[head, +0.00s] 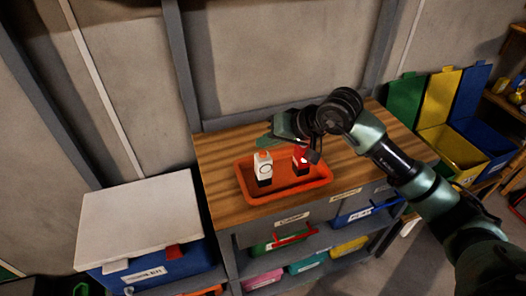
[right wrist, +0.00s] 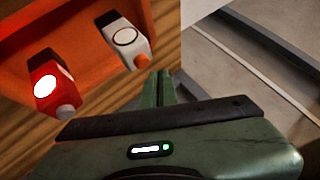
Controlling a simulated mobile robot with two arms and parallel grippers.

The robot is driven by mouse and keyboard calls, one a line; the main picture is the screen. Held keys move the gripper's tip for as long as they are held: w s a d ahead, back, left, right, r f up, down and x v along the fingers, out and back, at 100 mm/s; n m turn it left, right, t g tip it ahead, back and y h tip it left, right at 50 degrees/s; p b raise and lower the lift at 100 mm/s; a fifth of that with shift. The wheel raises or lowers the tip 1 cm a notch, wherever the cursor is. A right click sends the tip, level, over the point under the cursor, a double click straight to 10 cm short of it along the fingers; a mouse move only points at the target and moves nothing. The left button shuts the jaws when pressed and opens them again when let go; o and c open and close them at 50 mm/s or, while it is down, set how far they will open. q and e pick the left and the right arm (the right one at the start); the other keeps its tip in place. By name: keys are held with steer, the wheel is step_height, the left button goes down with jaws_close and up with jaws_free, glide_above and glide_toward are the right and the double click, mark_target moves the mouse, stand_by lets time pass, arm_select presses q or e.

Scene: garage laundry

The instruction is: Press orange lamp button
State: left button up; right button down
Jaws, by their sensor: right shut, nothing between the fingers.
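A white lamp (head: 264,168) with a dark base, a round ringed face and an orange button on top stands in the orange tray. In the right wrist view the white lamp (right wrist: 122,38) shows its orange button (right wrist: 142,61) at its near end, close to my fingertips but apart from them. A red lamp (head: 300,158) stands to its right, partly covered by my arm. In the right wrist view the red lamp (right wrist: 50,85) has a bright white face and a pale button. My right gripper (head: 266,141) is shut and empty, above the tray's back side; its fingertips (right wrist: 160,82) also show in the wrist view.
The orange tray (head: 318,190) lies on a wooden worktop (head: 220,152) with labelled bins on shelves below. A pale-lidded blue box (head: 140,220) stands at the left. Green, yellow and blue open bins (head: 455,145) stand at the right. A wall is behind.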

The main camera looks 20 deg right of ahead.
mark_target(266, 156)
steer(key=shift+r+p, duration=0.8)
steer(key=shift+r, duration=2.2)
